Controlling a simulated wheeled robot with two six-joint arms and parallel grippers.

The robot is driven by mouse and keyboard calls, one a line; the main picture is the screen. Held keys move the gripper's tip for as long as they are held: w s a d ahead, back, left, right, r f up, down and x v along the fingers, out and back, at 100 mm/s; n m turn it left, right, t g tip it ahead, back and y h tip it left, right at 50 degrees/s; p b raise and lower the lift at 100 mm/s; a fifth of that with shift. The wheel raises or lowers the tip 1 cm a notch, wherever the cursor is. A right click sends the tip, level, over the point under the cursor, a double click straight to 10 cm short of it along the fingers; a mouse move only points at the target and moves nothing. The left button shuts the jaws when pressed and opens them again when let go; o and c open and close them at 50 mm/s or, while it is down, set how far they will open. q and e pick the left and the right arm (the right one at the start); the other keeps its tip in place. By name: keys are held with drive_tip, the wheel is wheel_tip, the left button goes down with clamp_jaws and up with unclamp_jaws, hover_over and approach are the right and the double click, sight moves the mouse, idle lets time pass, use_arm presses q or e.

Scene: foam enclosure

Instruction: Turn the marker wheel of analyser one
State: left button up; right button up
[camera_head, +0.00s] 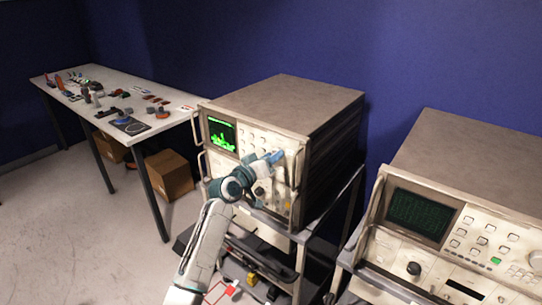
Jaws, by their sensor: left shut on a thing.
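An analyser (300,97) stands on a cart in the middle of the head view, its lit green screen (222,134) facing me. A second analyser (475,160) with a darker green screen stands at the right; I cannot tell by any label which is analyser one. My left gripper (272,160) is at the front panel of the middle analyser, right of its screen. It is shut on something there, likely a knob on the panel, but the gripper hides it. The marker wheel cannot be made out clearly. My right gripper is not in view.
A white table (165,124) with many small parts stands at the back left. Cardboard boxes (168,175) sit under it. The cart's lower shelf holds tools, including a yellow item (252,279). Grey floor (70,220) at the left is clear.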

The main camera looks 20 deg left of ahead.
use_arm(q)
drive_tip(key=n+p, duration=0.4)
drive_tip(key=n, duration=0.5)
drive_tip(key=shift+f, duration=0.1)
drive_tip(key=shift+n, duration=0.4)
drive_tip(key=o, duration=1)
drive_tip(key=shift+a, duration=0.1)
drive_tip(key=b+v, duration=0.2)
drive_tip(key=v, duration=0.8)
drive_tip(key=shift+s+a, duration=0.15)
drive_tip(key=shift+s, duration=0.2)
